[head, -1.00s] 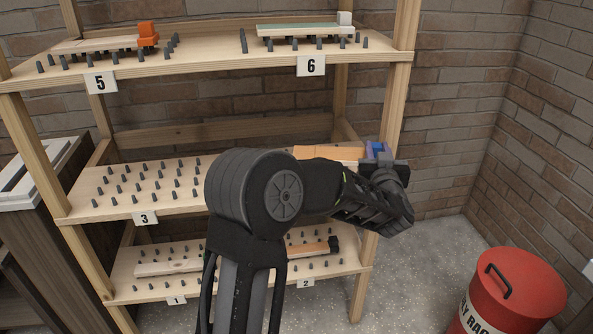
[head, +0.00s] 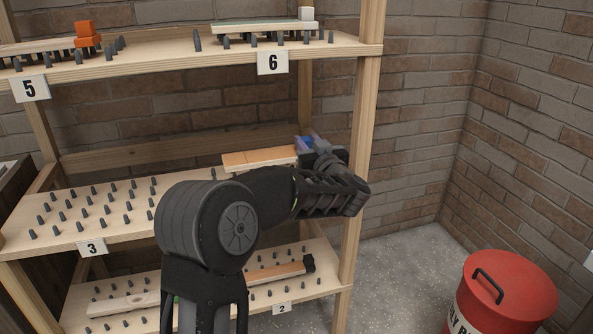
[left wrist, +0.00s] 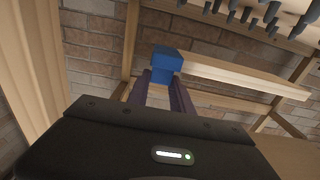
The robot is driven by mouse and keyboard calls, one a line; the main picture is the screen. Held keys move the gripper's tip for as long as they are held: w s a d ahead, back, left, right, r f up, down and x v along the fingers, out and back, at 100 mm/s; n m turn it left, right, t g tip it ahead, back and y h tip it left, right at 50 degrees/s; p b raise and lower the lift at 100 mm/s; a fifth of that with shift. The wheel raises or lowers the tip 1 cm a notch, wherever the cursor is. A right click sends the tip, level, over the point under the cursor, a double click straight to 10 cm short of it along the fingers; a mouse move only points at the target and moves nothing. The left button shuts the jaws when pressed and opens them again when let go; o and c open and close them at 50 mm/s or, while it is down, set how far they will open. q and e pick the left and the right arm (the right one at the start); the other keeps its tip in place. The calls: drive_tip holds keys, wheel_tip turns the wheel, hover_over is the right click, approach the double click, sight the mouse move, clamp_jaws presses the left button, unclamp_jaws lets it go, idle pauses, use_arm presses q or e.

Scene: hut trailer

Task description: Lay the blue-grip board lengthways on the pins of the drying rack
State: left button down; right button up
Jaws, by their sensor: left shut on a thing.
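My left gripper (head: 312,150) is shut on the blue grip (head: 302,142) of a pale wooden board (head: 260,158). The board reaches left from the grip, over the right part of the drying rack's (head: 130,226) middle shelf. In the left wrist view the blue grip (left wrist: 166,62) sits at the fingertips (left wrist: 162,84), and the board (left wrist: 245,76) runs to the right. Shelf pins (left wrist: 255,12) show at that view's top right, with a gap in the picture between them and the board. My arm hides pins below the board. My right gripper is not in view.
Pins (head: 103,210) on the shelf part marked 3 stand bare. An orange-grip board (head: 88,36) and a white-grip board (head: 262,26) lie on the top shelf. A black-grip board (head: 275,272) lies below. The rack's right post (head: 350,220) is close to my gripper. A red drum (head: 505,295) stands right.

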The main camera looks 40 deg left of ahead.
use_arm(q)
drive_tip(key=shift+f, duration=0.65)
drive_tip(key=shift+f+b, duration=0.8)
drive_tip(key=shift+f, duration=1.7)
drive_tip(key=shift+f, duration=0.15)
drive_tip(key=c, duration=1.1)
unclamp_jaws()
